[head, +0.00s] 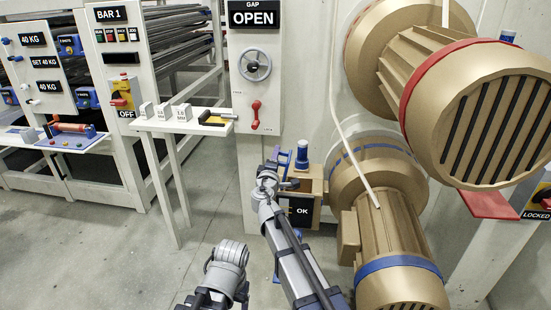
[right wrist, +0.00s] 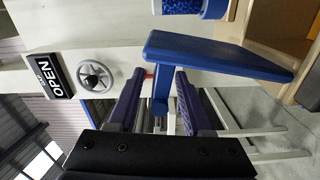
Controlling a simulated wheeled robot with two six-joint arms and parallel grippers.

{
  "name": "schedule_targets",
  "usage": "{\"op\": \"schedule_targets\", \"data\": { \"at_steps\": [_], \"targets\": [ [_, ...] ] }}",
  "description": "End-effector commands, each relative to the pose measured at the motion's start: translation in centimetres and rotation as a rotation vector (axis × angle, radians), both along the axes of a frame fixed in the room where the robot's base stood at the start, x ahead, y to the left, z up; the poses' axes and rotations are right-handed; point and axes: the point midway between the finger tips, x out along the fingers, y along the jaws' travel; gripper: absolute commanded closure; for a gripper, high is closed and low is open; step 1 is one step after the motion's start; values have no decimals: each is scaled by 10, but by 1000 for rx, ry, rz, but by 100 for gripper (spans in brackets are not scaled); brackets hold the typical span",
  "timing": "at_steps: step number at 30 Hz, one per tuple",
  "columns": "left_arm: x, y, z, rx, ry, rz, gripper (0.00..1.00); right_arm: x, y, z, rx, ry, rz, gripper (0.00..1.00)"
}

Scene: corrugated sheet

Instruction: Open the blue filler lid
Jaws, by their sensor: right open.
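The blue filler lid (right wrist: 215,55) is a flat blue slab in the right wrist view. A blue rounded part (right wrist: 160,95) at its near end sits between the two purple fingers of my right gripper (right wrist: 157,85). The fingers are open and apart, with the blue part between them. In the head view my right gripper (head: 273,172) is small, at the tan box beside the gold motor. I cannot tell there whether the lid is raised.
A blue cylinder (head: 302,155) stands on the tan box with the OK sign (head: 301,210). Gold motors (head: 392,240) crowd the right side. A white panel (head: 255,80) with a handwheel and red lever is behind. A narrow shelf (head: 184,122) stands left; the floor is clear.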

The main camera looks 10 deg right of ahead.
Motion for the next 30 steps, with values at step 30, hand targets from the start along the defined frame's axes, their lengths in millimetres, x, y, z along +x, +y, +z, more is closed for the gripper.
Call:
{"op": "schedule_targets", "data": {
  "at_steps": [30],
  "targets": [
    [0, 0, 0, 0, 0, 0, 26, -74, 21, 0, 0, 0, 0, 50]
  ]
}}
